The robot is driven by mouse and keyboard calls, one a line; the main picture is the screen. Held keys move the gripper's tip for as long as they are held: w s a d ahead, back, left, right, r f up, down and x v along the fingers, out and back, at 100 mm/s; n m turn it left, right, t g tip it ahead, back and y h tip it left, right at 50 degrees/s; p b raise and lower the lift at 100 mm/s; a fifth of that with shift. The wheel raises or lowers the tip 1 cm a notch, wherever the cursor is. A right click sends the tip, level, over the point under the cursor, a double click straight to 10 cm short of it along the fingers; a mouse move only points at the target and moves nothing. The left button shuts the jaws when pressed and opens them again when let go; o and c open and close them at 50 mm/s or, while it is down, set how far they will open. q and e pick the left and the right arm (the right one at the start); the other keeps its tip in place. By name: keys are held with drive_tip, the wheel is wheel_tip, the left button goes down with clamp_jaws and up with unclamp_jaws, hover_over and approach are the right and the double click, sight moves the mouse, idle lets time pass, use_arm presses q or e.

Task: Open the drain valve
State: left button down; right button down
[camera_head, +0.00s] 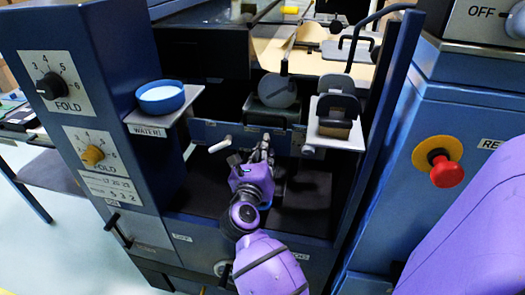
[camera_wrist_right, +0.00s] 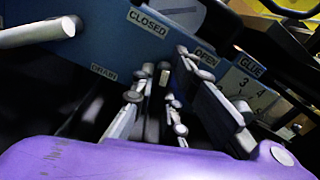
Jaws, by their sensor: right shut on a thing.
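The drain valve sits on the blue front panel (camera_head: 236,131), between labels reading CLOSED (camera_wrist_right: 147,22) and OPEN (camera_wrist_right: 205,58), with a DRAIN label (camera_wrist_right: 104,72) lower left. My right gripper (camera_head: 264,146) reaches up to this panel. In the right wrist view its fingers (camera_wrist_right: 160,95) are shut on the valve's handle (camera_wrist_right: 164,77), a small pale piece between the fingertips. Most of the handle is hidden by the fingers, so its exact angle is hard to tell. My left gripper is not in view.
A pale rod (camera_head: 220,144) sticks out left of my right gripper. A GLUE dial plate (camera_wrist_right: 246,88) is to the right. A blue water dish (camera_head: 161,97) stands on a left shelf. A red stop button (camera_head: 447,174) is at the right.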

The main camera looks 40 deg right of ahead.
drive_tip(key=shift+s+d, duration=0.1)
drive_tip(key=shift+d, duration=0.05)
drive_tip(key=c, duration=1.8)
unclamp_jaws()
drive_tip(key=v, duration=1.2)
